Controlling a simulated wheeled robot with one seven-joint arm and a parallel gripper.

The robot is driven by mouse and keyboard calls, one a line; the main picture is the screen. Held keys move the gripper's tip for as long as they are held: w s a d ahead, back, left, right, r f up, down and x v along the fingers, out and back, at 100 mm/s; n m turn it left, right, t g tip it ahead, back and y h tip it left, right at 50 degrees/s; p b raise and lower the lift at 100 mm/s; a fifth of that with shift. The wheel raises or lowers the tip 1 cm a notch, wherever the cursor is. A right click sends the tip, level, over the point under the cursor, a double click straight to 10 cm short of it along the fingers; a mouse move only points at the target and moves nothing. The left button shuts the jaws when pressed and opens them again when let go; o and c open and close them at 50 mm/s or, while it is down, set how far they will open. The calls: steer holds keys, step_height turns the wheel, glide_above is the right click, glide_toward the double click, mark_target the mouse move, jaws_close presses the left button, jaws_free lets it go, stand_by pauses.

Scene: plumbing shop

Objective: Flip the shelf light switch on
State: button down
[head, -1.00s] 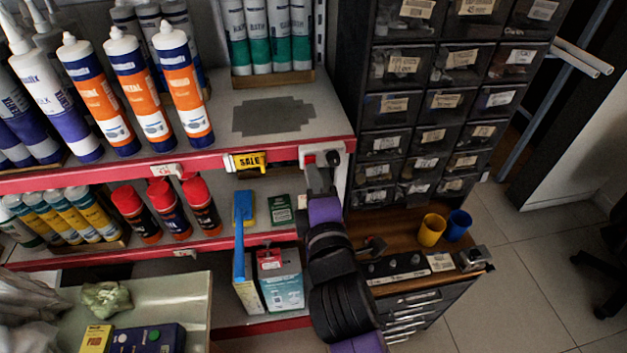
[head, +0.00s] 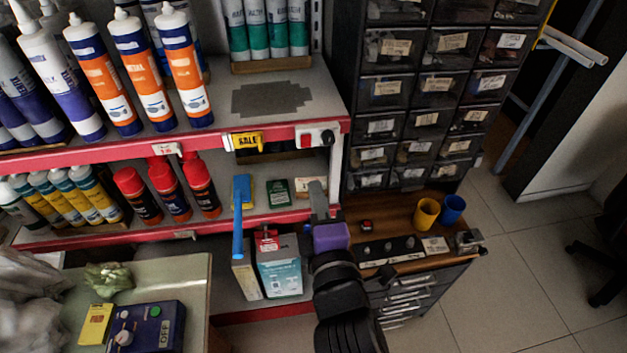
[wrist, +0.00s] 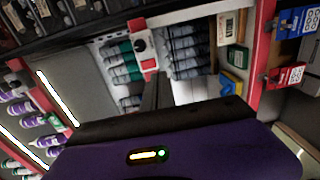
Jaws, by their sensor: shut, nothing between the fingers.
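The shelf light switch (head: 316,137) is a white plate with a red part and a black knob. It sits at the right end of the upper shelf's red front edge. It also shows in the wrist view (wrist: 142,48), just beyond my fingertips. I cannot tell the lever's position. My gripper (head: 317,188) is shut and empty, its fingers pointing toward the shelf. In the head view it lies below the switch, with a visible gap. In the wrist view the closed fingers (wrist: 150,88) show as a dark narrow shape below the switch.
A yellow SALE tag (head: 247,141) hangs left of the switch. Orange cartridges (head: 140,75) stand on the upper shelf. A drawer cabinet (head: 425,90) rises close on the right, above a wooden top with yellow and blue cups (head: 426,213). Bright strips (wrist: 58,97) show in the wrist view.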

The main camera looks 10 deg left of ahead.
steer(key=shift+f+b+v, duration=0.15)
steer(key=shift+v, duration=1.05)
steer(key=shift+f+b+v, duration=0.1)
steer(key=shift+b+v, duration=0.05)
steer(key=shift+v, duration=1.05)
steer(key=s+d+f+m+h, duration=0.1)
steer(key=s+d+f+m, duration=0.1)
steer(key=s+d+m, duration=0.5)
steer(key=s+d+f+m+g+h, duration=0.1)
steer(key=s+d+f+m+h, duration=0.1)
steer(key=s+d+m, duration=0.5)
steer(key=s+d+f+m+g+h, duration=0.1)
steer(key=s+d+f+m, duration=0.2)
steer(key=s, duration=1.4)
steer(key=d+m, duration=0.4)
steer(key=d, duration=0.1)
steer(key=shift+d+f+h, duration=0.3)
steer(key=shift+h, duration=0.1)
